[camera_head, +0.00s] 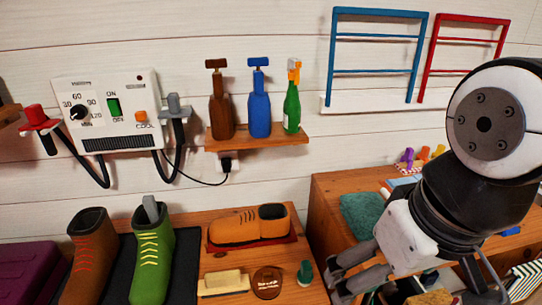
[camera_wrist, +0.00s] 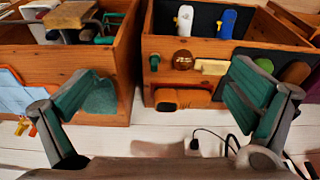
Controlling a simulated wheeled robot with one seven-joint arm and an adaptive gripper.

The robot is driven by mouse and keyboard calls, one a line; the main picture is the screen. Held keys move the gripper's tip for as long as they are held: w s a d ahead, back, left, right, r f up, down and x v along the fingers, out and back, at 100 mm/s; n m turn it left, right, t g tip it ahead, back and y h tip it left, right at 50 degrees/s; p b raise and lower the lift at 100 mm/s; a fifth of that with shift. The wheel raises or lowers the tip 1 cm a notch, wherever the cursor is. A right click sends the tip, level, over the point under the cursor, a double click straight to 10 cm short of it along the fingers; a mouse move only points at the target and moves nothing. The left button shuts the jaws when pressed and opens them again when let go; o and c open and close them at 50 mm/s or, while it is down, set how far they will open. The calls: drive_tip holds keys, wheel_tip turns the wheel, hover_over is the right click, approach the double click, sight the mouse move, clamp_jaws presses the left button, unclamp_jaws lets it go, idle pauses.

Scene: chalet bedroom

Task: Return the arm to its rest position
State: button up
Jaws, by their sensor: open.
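My gripper (camera_head: 345,278) hangs at the lower right of the head view, in front of the right-hand wooden cabinet (camera_head: 322,212). Its two fingers are spread, with nothing seen between them. The wrist view shows the open gripper (camera_wrist: 166,92) with green-padded fingers far apart, over the cabinets and the white wall, which look upside down there. My arm bends down from the upper right of the head view and hides part of the cabinet top.
An orange shoe (camera_head: 248,226), a brush (camera_head: 223,284) and a round brown tin (camera_head: 267,282) lie on the left wooden top. Brown (camera_head: 88,255) and green (camera_head: 152,250) boots stand left. A wall shelf (camera_head: 255,138) holds three bottles. A teal cloth (camera_head: 360,216) lies near my gripper.

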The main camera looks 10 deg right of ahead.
drive_tip(key=shift+s, duration=0.1)
wheel_tip(320, 180, up, 7)
drive_tip(key=t+p, duration=0.1)
drive_tip(key=p, duration=0.4)
drive_tip(key=shift+f, duration=0.2)
